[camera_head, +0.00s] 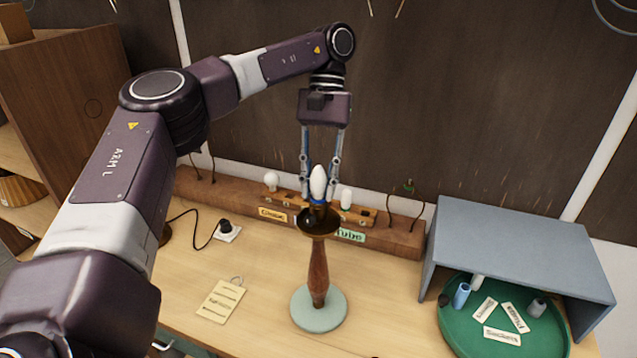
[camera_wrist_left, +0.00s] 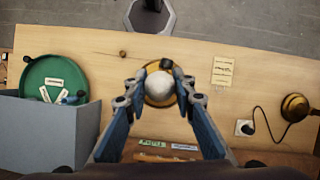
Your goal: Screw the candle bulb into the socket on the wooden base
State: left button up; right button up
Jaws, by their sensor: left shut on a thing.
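The candle bulb (camera_head: 318,182) is white and upright, directly above the dark cup at the top of the wooden base (camera_head: 319,270), which stands on a round pale-green foot. My left gripper (camera_head: 318,200) points down and is shut on the bulb from both sides. In the left wrist view the bulb (camera_wrist_left: 159,87) shows as a white round shape between the fingertips, with the brass-coloured cup around it. The socket itself is hidden under the bulb and fingers, so I cannot tell how deep the bulb sits. My right gripper is not in view.
A wooden rack (camera_head: 390,232) with labels and other bulbs stands behind. A grey shelf box (camera_head: 520,240) stands at the right, with a green tray (camera_head: 455,335) holding cards and small parts. A paper note (camera_head: 221,301) and a corded plug lie at the left.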

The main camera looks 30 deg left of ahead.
pick_arm(q)
jog(key=m+y, duration=0.1)
jog(key=m, duration=0.2)
jog(key=shift+m+y, duration=0.3)
jog(key=shift+m, duration=0.1)
jog(key=o, duration=1.2)
jog(key=shift+c, duration=0.2)
